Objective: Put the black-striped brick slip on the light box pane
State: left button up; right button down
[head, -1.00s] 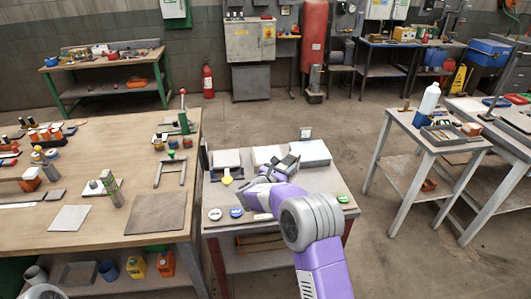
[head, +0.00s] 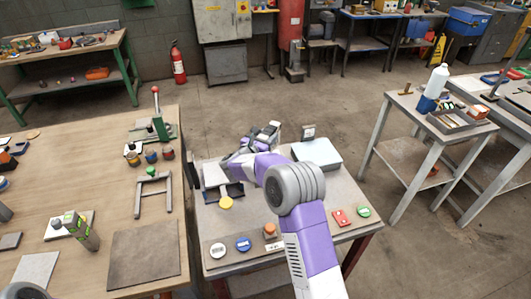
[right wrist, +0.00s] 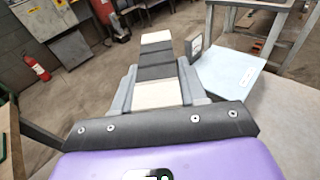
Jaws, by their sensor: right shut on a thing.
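My right gripper (right wrist: 157,72) is shut on the black-striped brick slip (right wrist: 155,56), a long pale piece with dark bands that sticks out past the fingertips. In the head view the right gripper (head: 268,132) is over the back of the small grey table, and the slip is too small there to make out well. The light box pane (right wrist: 229,71) is the pale flat top of a box to the right of the gripper; it shows bare in the head view (head: 316,152). The slip is apart from it. My left gripper is out of view.
A pale block with a dark holder (head: 217,176) and a yellow disc (head: 225,203) are left of my arm. Coloured discs and a red piece (head: 341,218) lie along the front of the table (head: 300,228).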

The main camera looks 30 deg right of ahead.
notch_tip(320, 180, down, 7)
jog(key=shift+r+b, duration=0.2)
jog(key=shift+b, duration=0.5)
jog(key=shift+r, duration=0.1)
jog(key=c, duration=1)
grip_release()
jog(key=shift+c, duration=0.2)
jog(key=o, duration=0.4)
